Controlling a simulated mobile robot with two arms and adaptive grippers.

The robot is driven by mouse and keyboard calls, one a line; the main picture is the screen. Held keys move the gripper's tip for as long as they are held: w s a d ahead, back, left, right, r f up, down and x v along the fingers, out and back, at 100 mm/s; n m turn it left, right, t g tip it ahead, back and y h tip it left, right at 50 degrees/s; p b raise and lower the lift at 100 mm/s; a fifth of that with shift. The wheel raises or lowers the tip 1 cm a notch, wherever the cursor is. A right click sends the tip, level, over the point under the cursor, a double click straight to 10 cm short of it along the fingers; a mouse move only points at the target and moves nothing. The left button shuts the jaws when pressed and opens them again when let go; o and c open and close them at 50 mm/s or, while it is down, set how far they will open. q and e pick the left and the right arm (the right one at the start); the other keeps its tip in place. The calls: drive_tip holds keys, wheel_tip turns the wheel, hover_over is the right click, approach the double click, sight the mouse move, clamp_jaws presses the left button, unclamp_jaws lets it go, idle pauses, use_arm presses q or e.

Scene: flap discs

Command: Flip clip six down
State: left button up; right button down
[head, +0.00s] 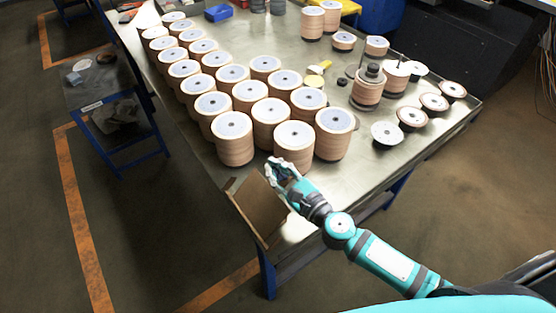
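No clip marked six can be made out in the head view. My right gripper (279,170) is at the front corner of the metal table (345,190), just in front of the nearest disc stack (294,146). It is beside the upper edge of a brown board or open box (258,210) that leans at the table's corner. Its fingers are small and overlap from this angle, so I cannot tell whether they are open or touch the brown piece. My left gripper is not in view.
Rows of flap disc stacks (232,138) fill the left half of the table. Single discs (412,117), a spindle stack (368,85) and yellow pieces (316,76) are to the right. A blue-legged side stand (98,88) is at the left. The table's front right is bare.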

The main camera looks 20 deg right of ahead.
drive_tip(key=n, duration=0.1)
drive_tip(key=n+p, duration=0.1)
drive_tip(key=shift+a+f+n, duration=0.2)
drive_tip(key=shift+a+n, duration=0.1)
drive_tip(key=shift+n, duration=0.1)
drive_tip(key=n, duration=0.1)
drive_tip(key=n+p, duration=0.1)
drive_tip(key=shift+s+a+f+n+h, duration=0.15)
drive_tip(key=shift+a+f+n+h, duration=0.1)
drive_tip(key=shift+f+n+h, duration=0.1)
drive_tip(key=n, duration=0.1)
drive_tip(key=f+n, duration=0.1)
drive_tip(key=n, duration=0.1)
drive_tip(key=shift+a, duration=0.25)
drive_tip(key=shift+a+f+n+h+p, duration=0.1)
drive_tip(key=shift+f+n+h+p, duration=0.15)
drive_tip(key=shift+n, duration=0.55)
drive_tip(key=shift+f+n+p, duration=0.1)
drive_tip(key=shift+f+n, duration=0.2)
drive_tip(key=shift+n, duration=0.45)
drive_tip(key=c, duration=1.6)
unclamp_jaws()
drive_tip(key=shift+s, duration=0.15)
drive_tip(key=shift+o, duration=0.4)
drive_tip(key=shift+f, duration=0.1)
drive_tip(key=shift+s+f, duration=0.1)
